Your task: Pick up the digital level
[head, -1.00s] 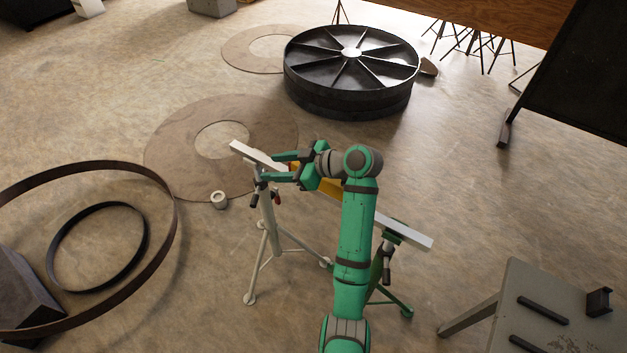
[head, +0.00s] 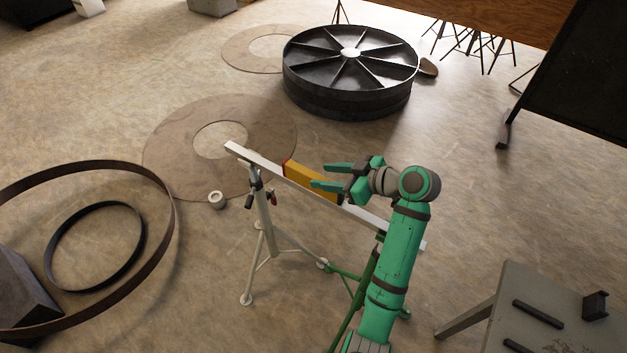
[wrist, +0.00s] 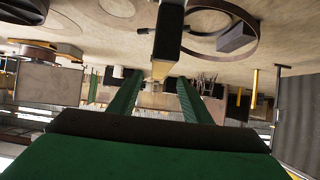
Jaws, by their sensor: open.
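The digital level is a long yellow bar (head: 300,174) with a red end at its left, lying along a pale narrow beam (head: 252,158) in the head view. My gripper (head: 318,175) is open with nothing between its fingers, beside the level's right half. Its lower finger crosses in front of part of the level in the picture; contact cannot be told. In the wrist view the open fingers (wrist: 157,98) point away from the camera. A dark bar with a pale yellowish underside (wrist: 163,60) shows beyond them; I cannot tell whether it is the level or the beam.
A grey stand (head: 264,215) bears the beam's left part; a green stand (head: 352,290) is under its right part, partly behind my arm. A tape roll (head: 216,200) and flat rings lie on the floor. A grey table (head: 560,305) stands at lower right. A spoked reel (head: 350,75) lies behind.

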